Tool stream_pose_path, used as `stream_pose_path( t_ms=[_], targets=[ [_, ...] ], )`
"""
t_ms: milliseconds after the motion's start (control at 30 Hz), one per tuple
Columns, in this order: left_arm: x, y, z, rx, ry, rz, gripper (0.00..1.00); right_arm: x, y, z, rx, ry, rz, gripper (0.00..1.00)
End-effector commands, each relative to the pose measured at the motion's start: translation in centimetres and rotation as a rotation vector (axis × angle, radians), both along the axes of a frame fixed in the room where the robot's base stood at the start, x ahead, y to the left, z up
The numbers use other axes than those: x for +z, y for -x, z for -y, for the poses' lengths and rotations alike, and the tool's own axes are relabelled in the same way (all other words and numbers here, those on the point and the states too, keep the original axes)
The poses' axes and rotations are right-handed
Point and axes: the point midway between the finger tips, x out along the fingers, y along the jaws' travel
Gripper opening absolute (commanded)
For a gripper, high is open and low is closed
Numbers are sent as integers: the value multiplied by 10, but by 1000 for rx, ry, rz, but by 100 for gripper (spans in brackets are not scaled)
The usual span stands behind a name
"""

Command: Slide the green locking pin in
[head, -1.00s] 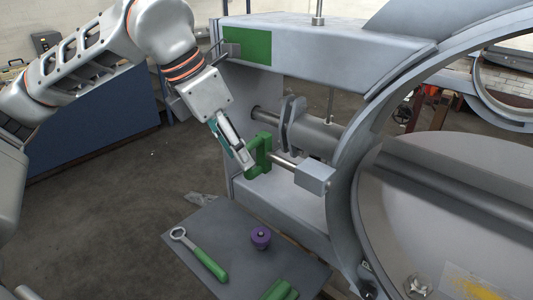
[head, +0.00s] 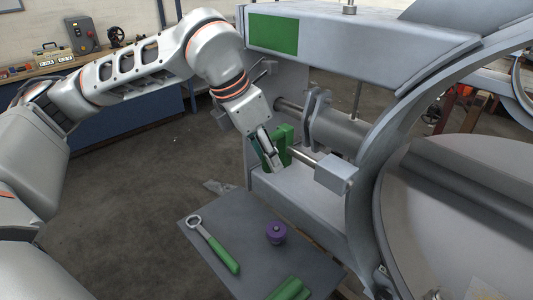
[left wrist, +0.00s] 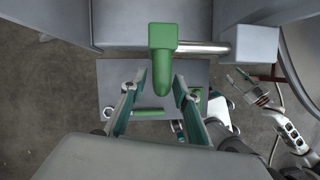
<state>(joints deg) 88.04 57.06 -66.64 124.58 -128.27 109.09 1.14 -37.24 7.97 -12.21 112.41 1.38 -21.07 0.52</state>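The green locking pin (head: 284,146) has an L-shaped green handle on a bare steel rod (head: 303,158). The rod runs right to a grey block (head: 335,173); a length of rod shows between handle and block. My left gripper (head: 272,160) is at the handle's left side and hides part of it. In the left wrist view the handle (left wrist: 162,58) hangs down ahead, between the two spread fingertips (left wrist: 157,84), with gaps on both sides. My right gripper (left wrist: 246,84) shows small at the right of that view; its opening is unclear.
A grey beam with a green panel (head: 273,34) is above. A large round flange (head: 383,150) stands at the right.

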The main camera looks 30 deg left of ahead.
Motion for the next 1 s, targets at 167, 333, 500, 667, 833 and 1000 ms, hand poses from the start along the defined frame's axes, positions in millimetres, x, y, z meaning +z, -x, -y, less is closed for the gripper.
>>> stream_pose_path(
  t_ms=[167, 333, 500, 667, 833, 1000],
  targets=[
    [0, 0, 0, 0, 0, 0, 28, 0, -1, 0, 0, 0, 1, 40],
    [0, 0, 0, 0, 0, 0, 0, 0, -1, 0, -1, 0, 1, 40],
    [0, 1, 4, -2, 1, 1, 0, 0, -1, 0, -1, 0, 1, 40],
    [0, 11, 34, -10, -1, 2, 0, -2, 0, 0, 0, 0, 0, 40],
    [0, 23, 68, -7, 0, 2, 0, -6, 1, 0, -1, 0, -3, 40],
    [0, 29, 83, -3, 0, 2, 0, -8, 1, 1, 0, 0, -5, 40]
  ],
)
